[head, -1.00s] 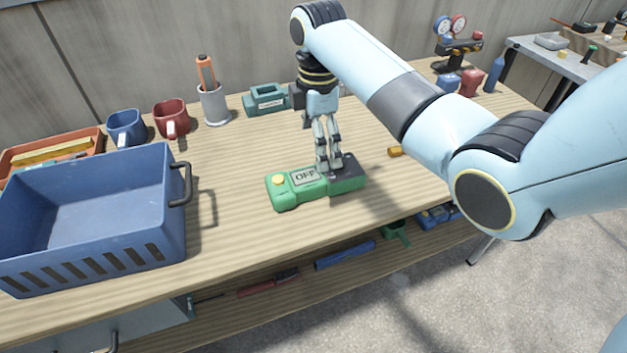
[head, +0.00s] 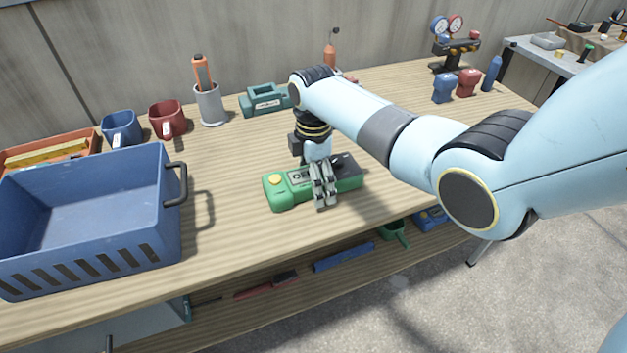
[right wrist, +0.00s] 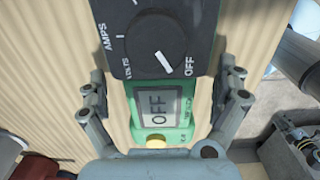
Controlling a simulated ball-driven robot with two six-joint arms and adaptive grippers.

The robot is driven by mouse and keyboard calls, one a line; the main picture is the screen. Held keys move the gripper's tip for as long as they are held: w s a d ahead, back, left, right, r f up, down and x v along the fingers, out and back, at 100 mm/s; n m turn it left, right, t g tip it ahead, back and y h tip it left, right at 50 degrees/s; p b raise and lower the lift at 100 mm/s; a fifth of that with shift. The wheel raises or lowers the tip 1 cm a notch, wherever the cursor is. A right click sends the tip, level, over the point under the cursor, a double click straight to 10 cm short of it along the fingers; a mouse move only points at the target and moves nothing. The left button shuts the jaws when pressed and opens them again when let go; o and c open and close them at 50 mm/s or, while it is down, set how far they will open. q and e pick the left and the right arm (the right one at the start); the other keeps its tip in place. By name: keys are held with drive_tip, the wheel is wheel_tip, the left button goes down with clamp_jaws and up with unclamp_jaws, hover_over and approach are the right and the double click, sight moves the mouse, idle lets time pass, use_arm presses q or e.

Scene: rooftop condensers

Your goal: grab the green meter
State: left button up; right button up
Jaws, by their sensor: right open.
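The green meter (head: 280,191) lies flat on the wooden bench, with a yellow button at its left end and a dark dial part at its right. In the right wrist view the meter (right wrist: 158,105) reads OFF, and its dial is marked VOLTS and AMPS. My right gripper (head: 323,203) is low at the meter's middle and hides part of its display in the head view. In the right wrist view its open fingers (right wrist: 165,85) stand on either side of the meter, with bench showing between. Whether they touch it is unclear. My left gripper is not in view.
A blue crate (head: 85,238) stands at the left. Gauges (head: 448,38) and small bottles stand back right. Bench between crate and meter is clear.

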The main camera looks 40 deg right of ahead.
drive_tip(key=shift+r, duration=0.1)
drive_tip(key=c, duration=1.6)
drive_tip(key=shift+c, duration=0.3)
drive_tip(key=shift+r, duration=0.1)
